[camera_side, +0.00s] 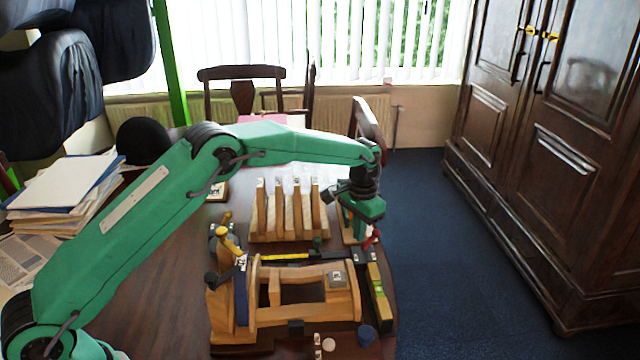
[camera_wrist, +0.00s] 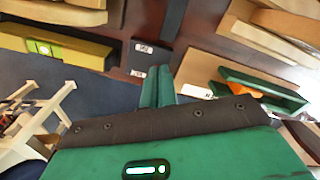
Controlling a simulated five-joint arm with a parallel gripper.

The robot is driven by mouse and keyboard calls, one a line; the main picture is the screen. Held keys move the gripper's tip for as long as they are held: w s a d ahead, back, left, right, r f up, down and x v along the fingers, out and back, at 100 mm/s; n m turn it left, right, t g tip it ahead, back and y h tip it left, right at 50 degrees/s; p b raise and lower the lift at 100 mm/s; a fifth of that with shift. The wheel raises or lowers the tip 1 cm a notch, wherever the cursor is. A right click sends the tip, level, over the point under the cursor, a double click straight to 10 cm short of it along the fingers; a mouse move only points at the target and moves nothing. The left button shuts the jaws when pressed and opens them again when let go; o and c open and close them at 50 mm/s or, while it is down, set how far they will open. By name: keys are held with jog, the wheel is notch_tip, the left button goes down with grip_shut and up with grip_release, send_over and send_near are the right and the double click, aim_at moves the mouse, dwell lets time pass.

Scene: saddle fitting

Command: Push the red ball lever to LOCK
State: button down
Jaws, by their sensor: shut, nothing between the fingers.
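My gripper (camera_side: 366,228) is at the right side of the table in the side view, pointing down beside the wooden slatted rack. In the wrist view its two green fingers (camera_wrist: 158,78) are together with nothing between them. A small red spot (camera_side: 371,234) shows at the gripper's lower end in the side view; I cannot tell whether it is the lever's ball. No red ball shows clearly in the wrist view. Two small pale labels (camera_wrist: 143,48) lie just beyond the fingertips; their lettering is too small to read.
A wooden frame (camera_side: 345,306) stands at the table's front, with a yellow-green spirit level (camera_side: 377,290) along its right side. The slatted rack (camera_side: 278,236) stands behind it. Yellow knobs (camera_side: 220,232) are at the left. The table's right edge is close to my gripper.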

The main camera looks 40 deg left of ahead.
jog(key=shift+s+a, duration=0.4)
jog(key=shift+a, duration=0.05)
jog(key=shift+r, duration=0.2)
notch_tip(320, 180, up, 7)
jog(key=shift+f, duration=0.15)
dwell(1.0)
dwell(0.4)
